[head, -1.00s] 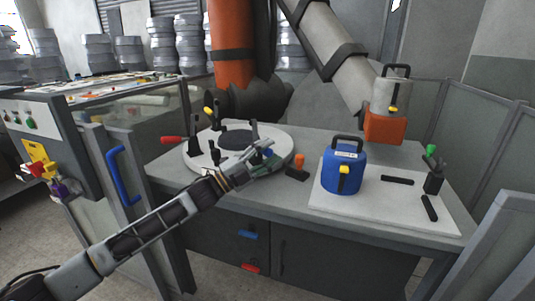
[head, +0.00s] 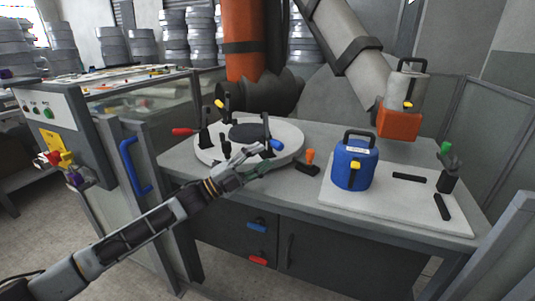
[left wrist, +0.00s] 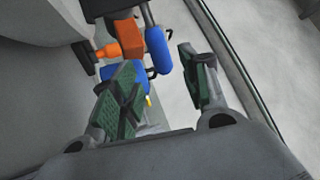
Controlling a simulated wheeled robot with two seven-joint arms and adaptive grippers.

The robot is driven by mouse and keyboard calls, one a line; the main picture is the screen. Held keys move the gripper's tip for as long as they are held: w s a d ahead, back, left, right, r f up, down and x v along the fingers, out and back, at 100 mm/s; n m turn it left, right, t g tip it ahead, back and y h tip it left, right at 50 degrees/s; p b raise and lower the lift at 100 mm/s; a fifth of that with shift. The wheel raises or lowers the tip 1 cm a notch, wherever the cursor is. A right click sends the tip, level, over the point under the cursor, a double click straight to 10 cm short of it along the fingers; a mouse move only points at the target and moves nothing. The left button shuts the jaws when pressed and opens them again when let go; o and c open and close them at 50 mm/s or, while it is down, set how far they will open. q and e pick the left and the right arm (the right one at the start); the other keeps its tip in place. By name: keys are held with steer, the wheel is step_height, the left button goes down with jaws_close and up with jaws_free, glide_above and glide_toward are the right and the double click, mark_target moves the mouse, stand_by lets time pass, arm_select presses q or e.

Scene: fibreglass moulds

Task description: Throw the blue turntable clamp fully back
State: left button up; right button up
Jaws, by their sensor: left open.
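The blue turntable clamp's handle (head: 277,145) shows at the front right of the round white turntable (head: 213,157). A black upright part stands beside it. In the left wrist view the blue handle (left wrist: 158,50) lies just beyond the fingertips, between the lines of the two fingers. My left gripper (head: 260,160) is open and empty, in front of and slightly left of the handle. Its green-padded fingers (left wrist: 160,88) show apart in the left wrist view. I see no contact with the handle. My right gripper is not in view.
Red (head: 184,131) and yellow (head: 219,104) clamp handles are on the turntable. An orange-handled piece (head: 309,157) stands on the bench to its right. A blue canister (head: 353,169) stands on a white board (head: 410,212). A large orange-and-grey arm hangs behind.

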arm_select(q)
steer(key=shift+v, duration=2.7)
